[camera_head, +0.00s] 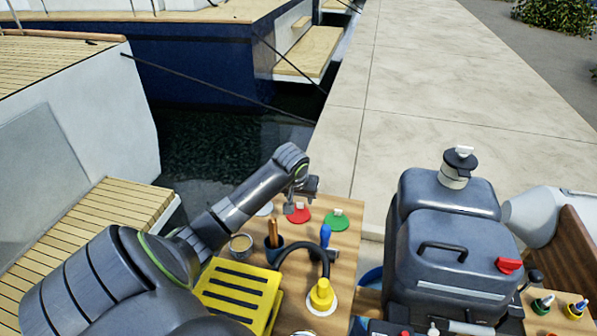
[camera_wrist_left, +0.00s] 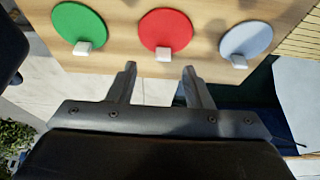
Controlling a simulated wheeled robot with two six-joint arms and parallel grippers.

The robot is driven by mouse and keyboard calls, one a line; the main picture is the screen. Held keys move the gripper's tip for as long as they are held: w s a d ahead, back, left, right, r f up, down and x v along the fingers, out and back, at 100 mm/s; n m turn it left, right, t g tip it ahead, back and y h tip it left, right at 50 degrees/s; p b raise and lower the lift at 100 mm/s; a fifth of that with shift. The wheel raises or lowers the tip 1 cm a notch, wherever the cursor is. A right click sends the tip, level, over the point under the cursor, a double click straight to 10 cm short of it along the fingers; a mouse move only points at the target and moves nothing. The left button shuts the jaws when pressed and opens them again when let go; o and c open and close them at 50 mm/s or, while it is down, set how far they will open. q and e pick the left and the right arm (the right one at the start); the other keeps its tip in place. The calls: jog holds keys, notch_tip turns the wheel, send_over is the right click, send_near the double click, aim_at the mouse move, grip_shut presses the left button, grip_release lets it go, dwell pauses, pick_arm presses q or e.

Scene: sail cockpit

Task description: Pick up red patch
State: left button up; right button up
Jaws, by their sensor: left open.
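The red patch (camera_head: 297,216) is a flat round disc with a small white tab, lying near the far edge of the wooden table. It also shows in the left wrist view (camera_wrist_left: 165,27), between the green patch (camera_wrist_left: 78,20) and the pale grey patch (camera_wrist_left: 246,38). My left gripper (camera_head: 300,196) is open and empty. In the left wrist view its two fingertips (camera_wrist_left: 160,68) point towards the red patch's white tab, one to each side, apart from it. In the head view the gripper partly covers the red patch. My right gripper is not in view.
The wooden table (camera_head: 345,250) also holds a cup (camera_head: 241,246), a yellow slotted block (camera_head: 240,290), a blue-handled tool (camera_head: 325,236) and a yellow fitting (camera_head: 321,294) with a black hose. A large grey case (camera_head: 445,245) stands to the right.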

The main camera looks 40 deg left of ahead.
aim_at(300, 203)
pick_arm(q)
jog(key=x, duration=0.4)
jog(key=shift+w+a, duration=0.15)
jog(key=shift+a, duration=0.2)
jog(key=shift+w+a+f, duration=0.1)
jog(key=shift+w+f, duration=0.1)
jog(key=shift+f, duration=0.35)
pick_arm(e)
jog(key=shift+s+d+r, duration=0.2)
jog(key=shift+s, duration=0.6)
pick_arm(q)
jog(key=shift+c, duration=0.3)
grip_shut()
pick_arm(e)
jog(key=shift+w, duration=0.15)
